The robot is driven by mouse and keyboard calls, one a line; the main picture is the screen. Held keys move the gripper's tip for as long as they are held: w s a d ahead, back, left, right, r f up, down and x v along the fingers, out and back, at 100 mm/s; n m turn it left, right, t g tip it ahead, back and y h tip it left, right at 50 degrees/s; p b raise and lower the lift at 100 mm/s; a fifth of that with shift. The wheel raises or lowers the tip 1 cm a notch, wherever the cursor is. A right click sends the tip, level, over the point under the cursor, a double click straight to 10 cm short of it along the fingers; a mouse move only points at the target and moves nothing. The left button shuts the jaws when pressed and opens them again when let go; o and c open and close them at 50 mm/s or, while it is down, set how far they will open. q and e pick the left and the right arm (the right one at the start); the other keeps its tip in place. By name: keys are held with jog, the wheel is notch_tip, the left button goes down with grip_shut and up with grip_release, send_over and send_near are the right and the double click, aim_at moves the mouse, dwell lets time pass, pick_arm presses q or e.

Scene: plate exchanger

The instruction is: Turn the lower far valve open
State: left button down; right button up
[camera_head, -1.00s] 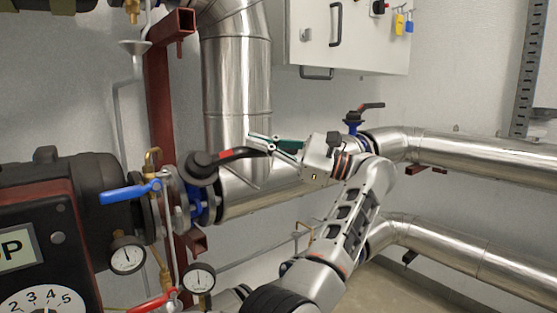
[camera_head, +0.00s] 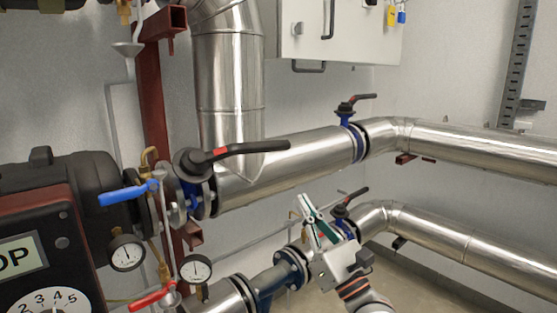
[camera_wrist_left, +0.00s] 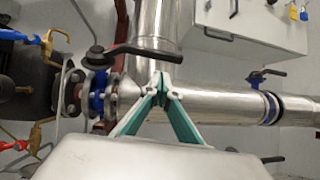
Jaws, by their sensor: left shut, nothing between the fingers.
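The lower far valve (camera_head: 341,212) sits on the lower pipe, with a black handle with red (camera_head: 354,195) pointing to the upper right. My left gripper (camera_head: 306,203) is just left of this valve in the head view, fingers pointing up and shut with nothing between them. The gripper overlaps part of the lower pipe and hides some of the valve's lower side. Whether it touches the handle cannot be told. My right gripper is not in view.
The upper near valve (camera_head: 190,165) with a long black handle (camera_head: 245,150) and the upper far valve (camera_head: 347,116) are on the upper pipe (camera_head: 290,165) above my gripper. Gauges (camera_head: 126,252) and a blue lever (camera_head: 128,193) are at left. Floor shows at lower right.

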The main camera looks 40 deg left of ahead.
pick_arm(q)
send_near(271, 150)
jog(key=x, duration=0.5)
jog(key=shift+a+r, duration=0.15)
jog(key=shift+a, duration=0.05)
jog(key=shift+w+a+r, duration=0.2)
jog(key=shift+a+r, duration=0.1)
jog(key=shift+a, duration=0.25)
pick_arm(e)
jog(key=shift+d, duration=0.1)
pick_arm(q)
jog(key=shift+r, duration=0.1)
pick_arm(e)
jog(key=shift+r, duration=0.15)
